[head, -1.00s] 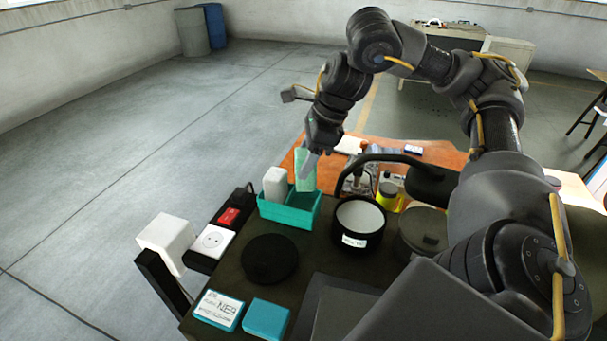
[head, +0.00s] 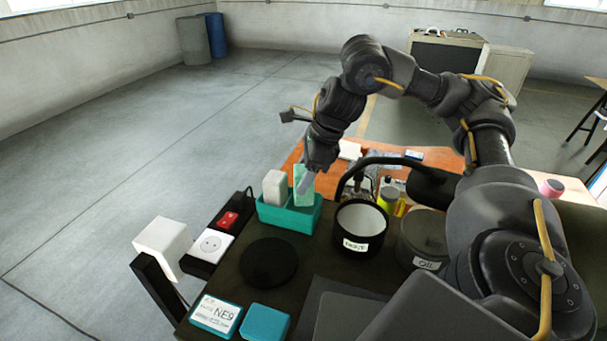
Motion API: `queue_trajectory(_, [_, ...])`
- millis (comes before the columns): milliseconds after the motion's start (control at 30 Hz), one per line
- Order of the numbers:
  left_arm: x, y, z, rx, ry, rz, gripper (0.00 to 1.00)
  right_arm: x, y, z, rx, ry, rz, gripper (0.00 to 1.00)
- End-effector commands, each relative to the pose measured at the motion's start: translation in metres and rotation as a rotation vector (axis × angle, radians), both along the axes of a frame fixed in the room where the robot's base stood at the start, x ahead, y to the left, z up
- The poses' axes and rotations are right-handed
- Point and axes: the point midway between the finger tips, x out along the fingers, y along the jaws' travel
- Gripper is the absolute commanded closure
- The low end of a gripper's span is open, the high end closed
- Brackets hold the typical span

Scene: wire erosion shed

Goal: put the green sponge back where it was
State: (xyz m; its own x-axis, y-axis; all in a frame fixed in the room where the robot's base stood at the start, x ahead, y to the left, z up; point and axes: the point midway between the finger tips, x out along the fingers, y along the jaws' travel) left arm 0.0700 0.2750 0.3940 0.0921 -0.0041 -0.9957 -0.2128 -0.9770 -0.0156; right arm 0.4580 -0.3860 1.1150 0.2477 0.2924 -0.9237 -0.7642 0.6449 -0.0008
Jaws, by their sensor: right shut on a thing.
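The green sponge (head: 303,194) is a pale green upright block. It stands in the right part of a teal tray (head: 287,218), its lower end hidden behind the tray's front wall. My right gripper (head: 306,181) comes down from above and is shut on the sponge's upper part. Whether the sponge touches the tray's floor is hidden. A white block (head: 274,187) stands in the same tray, just left of the sponge. My left gripper is not in view.
Right of the tray are an open black pot (head: 360,223), a dark lamp arm (head: 385,160) and a lidded tin (head: 424,236). A black disc (head: 268,262) lies in front. A socket block (head: 209,246) and red switch (head: 228,220) are at left.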

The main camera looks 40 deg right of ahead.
Motion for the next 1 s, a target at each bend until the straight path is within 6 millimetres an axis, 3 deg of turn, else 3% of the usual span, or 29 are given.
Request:
queue_trajectory(367, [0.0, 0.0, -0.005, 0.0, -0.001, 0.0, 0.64, 0.0, 0.0, -0.009, 0.0, 0.0, 0.0, 0.7])
queue_trajectory(400, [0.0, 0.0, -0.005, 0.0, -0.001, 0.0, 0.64, 0.0, 0.0, -0.009, 0.0, 0.0, 0.0, 0.44])
queue_trajectory(533, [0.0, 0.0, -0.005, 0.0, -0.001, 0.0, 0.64, 0.0, 0.0, -0.009, 0.0, 0.0, 0.0, 0.27])
queue_trajectory(833, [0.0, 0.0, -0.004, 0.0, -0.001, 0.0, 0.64, 0.0, 0.0, -0.007, 0.0, 0.0, 0.0, 0.26])
queue_trajectory(1000, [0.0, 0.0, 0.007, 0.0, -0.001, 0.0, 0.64, 0.0, -0.001, 0.012, 0.0, -0.003, -0.001, 0.26])
